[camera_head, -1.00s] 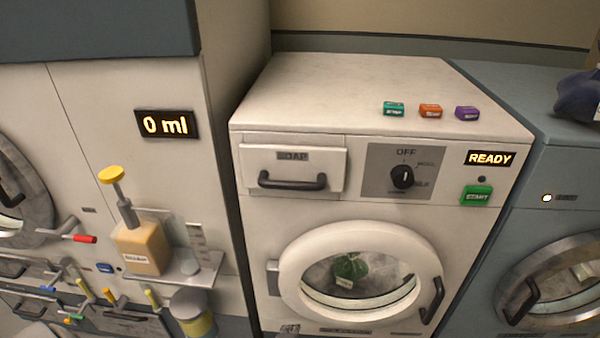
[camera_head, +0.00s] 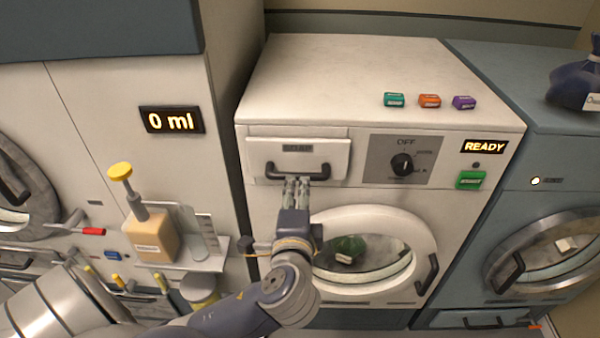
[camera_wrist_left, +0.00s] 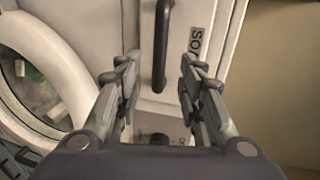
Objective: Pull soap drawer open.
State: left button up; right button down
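The soap drawer (camera_head: 262,149) is a white panel at the washer's upper left, with a dark bar handle (camera_head: 322,173). It sits in the washer front and looks shut. My left gripper (camera_head: 297,182) points at the middle of the handle from below in the head view. In the left wrist view, my left gripper (camera_wrist_left: 160,62) is open, and the dark handle (camera_wrist_left: 162,40) stands upright between its finger lines, apart from both fingers. Whether the fingertips reach around the bar is hard to tell. The drawer front (camera_wrist_left: 185,50) shows behind it. My right gripper is in neither view.
The program dial (camera_head: 402,163) and green start button (camera_head: 471,180) are right of the drawer. The round door (camera_head: 420,225) is below, partly behind my left arm. A pump bottle (camera_head: 152,240) stands on a shelf to the left. Coloured blocks (camera_head: 429,101) sit on top.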

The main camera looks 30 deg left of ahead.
aim_at(298, 179)
pick_arm(q)
jog(key=p+x, duration=0.1)
jog(key=x, duration=0.7)
jog(key=shift+w+a+f+p, duration=0.1)
jog(key=shift+w+a+p, duration=0.15)
jog(key=shift+w+p, duration=0.1)
grip_shut()
